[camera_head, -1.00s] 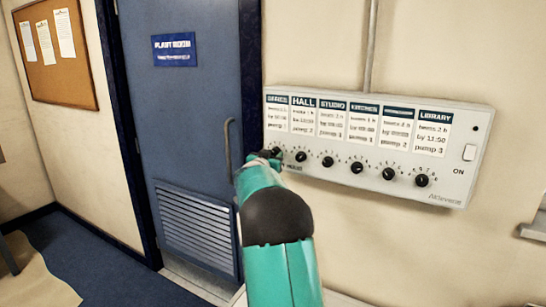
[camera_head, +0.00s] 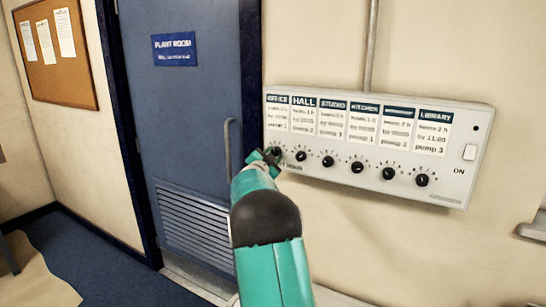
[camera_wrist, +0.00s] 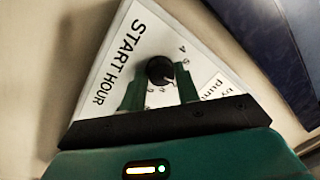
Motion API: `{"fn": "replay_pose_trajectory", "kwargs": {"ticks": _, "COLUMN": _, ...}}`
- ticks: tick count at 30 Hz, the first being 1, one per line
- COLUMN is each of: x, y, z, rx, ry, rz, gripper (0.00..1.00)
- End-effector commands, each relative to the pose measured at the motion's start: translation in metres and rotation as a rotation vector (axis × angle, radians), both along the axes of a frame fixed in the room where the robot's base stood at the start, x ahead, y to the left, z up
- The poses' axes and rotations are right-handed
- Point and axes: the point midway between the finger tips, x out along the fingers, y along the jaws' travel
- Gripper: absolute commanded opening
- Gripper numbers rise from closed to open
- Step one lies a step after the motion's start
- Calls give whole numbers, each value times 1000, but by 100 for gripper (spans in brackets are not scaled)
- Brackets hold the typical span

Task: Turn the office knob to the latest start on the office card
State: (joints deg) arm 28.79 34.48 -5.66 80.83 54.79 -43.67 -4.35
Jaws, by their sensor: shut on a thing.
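The office knob (camera_wrist: 158,67) is a round black dial at the left end of the panel's row. In the wrist view it sits between the two green fingers of my gripper (camera_wrist: 160,82), which is shut on it. A short light mark shows at the knob's edge, and small digits lie around it, partly hidden by the fingers. In the head view my gripper (camera_head: 270,156) is at the panel's lower left corner and partly covers the knob. The office card (camera_head: 277,113) is above it; its small text is too blurred to read surely.
The white panel (camera_head: 475,150) also carries the hall, studio, kitchen and library cards, one blurred-title card, several black knobs and an ON switch (camera_head: 469,153). The hall knob (camera_head: 300,156) is close to my gripper's right. A blue door (camera_head: 185,110) with a handle (camera_head: 228,145) stands left.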

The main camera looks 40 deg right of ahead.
Motion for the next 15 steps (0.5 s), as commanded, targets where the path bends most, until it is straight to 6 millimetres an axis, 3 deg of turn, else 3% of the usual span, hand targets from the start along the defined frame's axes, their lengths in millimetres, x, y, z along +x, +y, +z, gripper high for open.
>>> {"fn": "replay_pose_trajectory", "kwargs": {"ticks": 15, "x": 3, "y": 1, "z": 0, "rx": 135, "ry": -471, "rz": 1, "gripper": 9}}
